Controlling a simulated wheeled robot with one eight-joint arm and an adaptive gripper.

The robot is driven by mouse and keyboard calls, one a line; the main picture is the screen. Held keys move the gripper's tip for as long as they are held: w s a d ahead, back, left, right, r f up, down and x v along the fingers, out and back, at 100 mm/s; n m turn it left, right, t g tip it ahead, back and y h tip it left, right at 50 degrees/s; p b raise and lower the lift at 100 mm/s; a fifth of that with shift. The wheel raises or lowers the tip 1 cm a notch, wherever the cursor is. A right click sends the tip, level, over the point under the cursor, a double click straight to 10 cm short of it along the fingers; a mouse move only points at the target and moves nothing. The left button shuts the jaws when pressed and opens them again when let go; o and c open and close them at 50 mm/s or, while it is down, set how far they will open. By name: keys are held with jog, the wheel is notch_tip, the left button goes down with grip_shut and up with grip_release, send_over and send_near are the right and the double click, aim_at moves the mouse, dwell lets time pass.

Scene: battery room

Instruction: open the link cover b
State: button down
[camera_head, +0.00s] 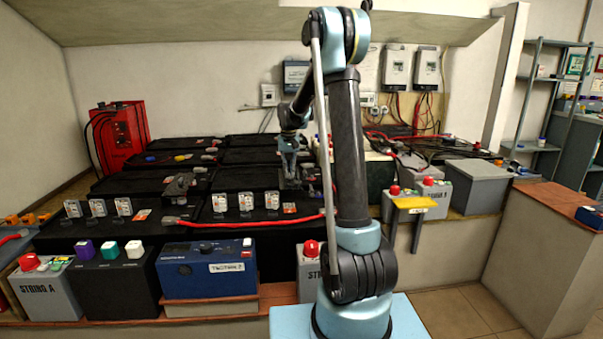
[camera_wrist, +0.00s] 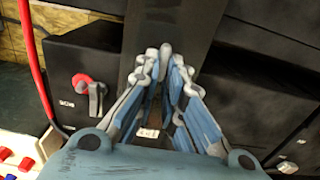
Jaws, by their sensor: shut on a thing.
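My gripper (camera_head: 290,172) reaches down over the black batteries at the middle of the head view. In the wrist view, its blue-grey fingers (camera_wrist: 164,65) come close together over a dark grey strip with a small white label, which I take to be link cover b (camera_wrist: 172,28). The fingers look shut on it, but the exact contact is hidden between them. In the head view, the cover is mostly hidden by my gripper and arm, and I cannot tell how far it is tilted.
A red terminal with a grey lug (camera_wrist: 86,86) and a red cable (camera_wrist: 38,60) lie left of the fingers. In the head view, a blue tester box (camera_head: 206,267) and the STRING A box (camera_head: 47,292) stand in front. Another grey cover (camera_head: 181,186) lies left.

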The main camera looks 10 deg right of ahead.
jog(key=shift+a, duration=0.8)
jog(key=c, duration=1.7)
grip_release()
notch_tip(320, 180, up, 12)
